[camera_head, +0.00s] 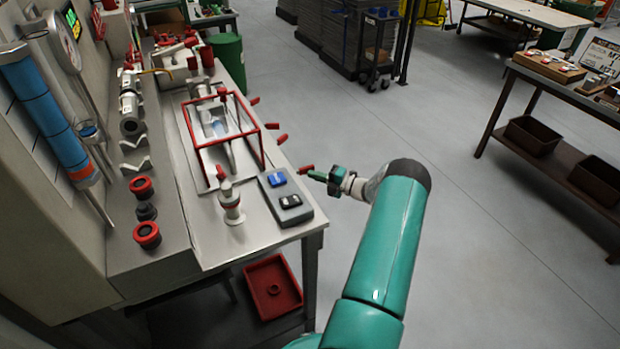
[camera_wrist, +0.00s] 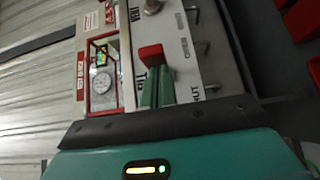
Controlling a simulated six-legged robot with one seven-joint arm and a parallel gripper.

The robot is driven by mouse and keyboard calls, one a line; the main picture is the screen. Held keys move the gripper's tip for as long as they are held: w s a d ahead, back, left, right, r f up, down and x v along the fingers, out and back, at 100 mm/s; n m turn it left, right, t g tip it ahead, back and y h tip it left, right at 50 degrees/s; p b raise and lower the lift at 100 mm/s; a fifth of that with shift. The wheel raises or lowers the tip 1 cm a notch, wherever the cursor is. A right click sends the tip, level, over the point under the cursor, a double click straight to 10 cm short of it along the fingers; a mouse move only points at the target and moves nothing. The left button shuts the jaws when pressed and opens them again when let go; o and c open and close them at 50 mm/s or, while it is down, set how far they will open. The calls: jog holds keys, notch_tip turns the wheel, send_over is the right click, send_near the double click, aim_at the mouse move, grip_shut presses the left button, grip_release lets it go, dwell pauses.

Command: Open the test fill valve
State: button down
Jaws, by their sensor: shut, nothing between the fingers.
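A row of red-handled levers sticks out along the front edge of the bench (camera_head: 200,240). The nearest red handle (camera_head: 306,170) is right at the tips of my gripper (camera_head: 318,176). In the wrist view a red handle end (camera_wrist: 151,52) shows just beyond the green fingers (camera_wrist: 157,85), which are together. Whether they touch it I cannot tell. A white panel with black lettering (camera_wrist: 183,50) lies behind it; the letters are partly hidden, so I cannot read which lever is the test fill valve. My gripper is shut and empty.
A red-framed cage (camera_head: 240,128), a switch box (camera_head: 285,195) and a small red-topped valve (camera_head: 231,203) stand on the bench. A red tray (camera_head: 272,287) is underneath. Open floor (camera_head: 480,190) lies to the right, before another table (camera_head: 545,75).

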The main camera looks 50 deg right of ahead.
aim_at(312, 165)
jog(key=shift+w+d, duration=0.75)
jog(key=shift+w, duration=0.25)
jog(key=shift+w+d, duration=0.7)
jog(key=shift+w, duration=0.3)
jog(key=shift+w+r, duration=0.1)
jog(key=shift+w, duration=0.25)
jog(key=shift+w+r, duration=0.1)
jog(key=shift+w, duration=0.15)
jog(key=shift+s, duration=0.1)
